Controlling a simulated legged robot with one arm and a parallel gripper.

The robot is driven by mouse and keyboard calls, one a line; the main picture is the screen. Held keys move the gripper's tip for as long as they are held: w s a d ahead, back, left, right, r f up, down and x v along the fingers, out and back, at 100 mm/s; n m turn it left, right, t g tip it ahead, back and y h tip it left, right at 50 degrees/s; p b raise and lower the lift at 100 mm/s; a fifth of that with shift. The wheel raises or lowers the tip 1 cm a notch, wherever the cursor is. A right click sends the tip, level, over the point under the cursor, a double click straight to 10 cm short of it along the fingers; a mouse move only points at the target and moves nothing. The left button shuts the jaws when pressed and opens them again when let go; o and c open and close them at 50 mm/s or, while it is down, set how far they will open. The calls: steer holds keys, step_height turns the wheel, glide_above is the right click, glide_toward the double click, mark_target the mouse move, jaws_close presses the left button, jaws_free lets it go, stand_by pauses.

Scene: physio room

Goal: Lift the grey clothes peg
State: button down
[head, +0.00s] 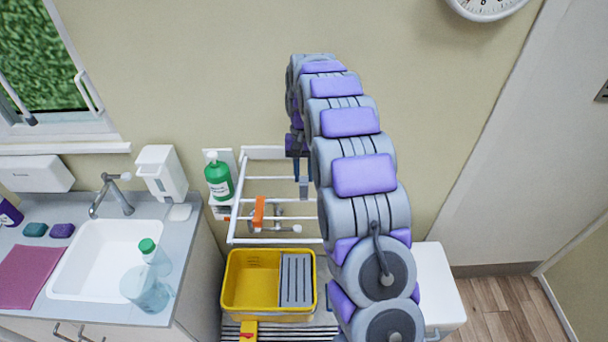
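My gripper (300,180) points down at the right part of a white drying rack (236,222) on the wall. It is small and partly covered by my arm, so I cannot tell whether it is open or shut, or whether it touches anything. A small grey shape (278,218) shows among the rack's bars. It may be the grey clothes peg or part of a wall fitting behind; I cannot tell. An orange clip-like thing (259,211) is upright on a bar left of it.
A yellow bucket (232,284) with a grey insert stands below the rack. A green bottle (218,178) is left of the rack. A sink (95,262), with a clear bottle (148,290), is at left. A white bin-like box (440,290) stands right of my arm.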

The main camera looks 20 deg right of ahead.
steer(key=shift+w+d+f, duration=0.2)
steer(key=shift+w+f, duration=0.15)
steer(key=shift+w, duration=0.35)
steer(key=shift+w+d+f, duration=0.25)
steer(key=shift+w+f, duration=0.05)
steer(key=shift+w, duration=0.45)
steer(key=shift+w+d+f, duration=0.2)
steer(key=shift+w+f, duration=0.15)
steer(key=shift+w, duration=0.35)
steer(key=c, duration=1.7)
jaws_free()
steer(key=shift+w, duration=0.1)
steer(key=o, duration=0.5)
steer(key=shift+s, duration=0.2)
steer(key=o, duration=0.3)
steer(key=shift+w, duration=0.1)
steer(key=shift+r, duration=0.15)
steer(key=p+v, duration=0.9)
steer(key=v, duration=0.2)
steer(key=shift+w+r, duration=0.2)
steer(key=shift+r, duration=0.1)
